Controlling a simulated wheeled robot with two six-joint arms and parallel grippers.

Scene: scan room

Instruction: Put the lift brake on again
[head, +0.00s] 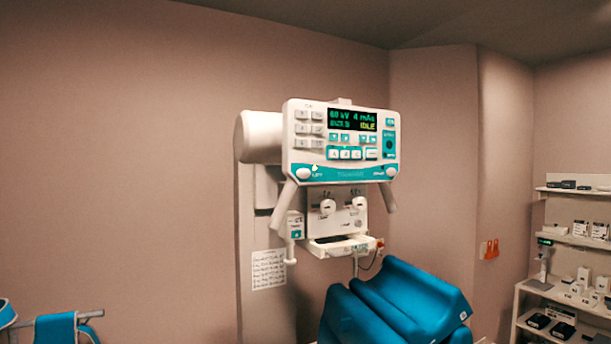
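The X-ray tube head's control panel (340,145) hangs from a white column on the wall, at the picture's middle. Its display (352,119) reads about "60 kV 4 mAs" and "IDLE". A round white knob (304,173) sits at the panel's lower left, with a small label beside it that seems to read "LIFT". A similar knob (391,171) sits at the lower right. I cannot tell from here whether the brake is on or off. Neither of my grippers is in view.
Two white handles slant down below the panel, the left one (285,203) and the right one (388,198). Blue padded cushions (410,295) stand below. Shelves (575,240) with boxes are at the right. Blue items (56,328) hang on a rail at the lower left.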

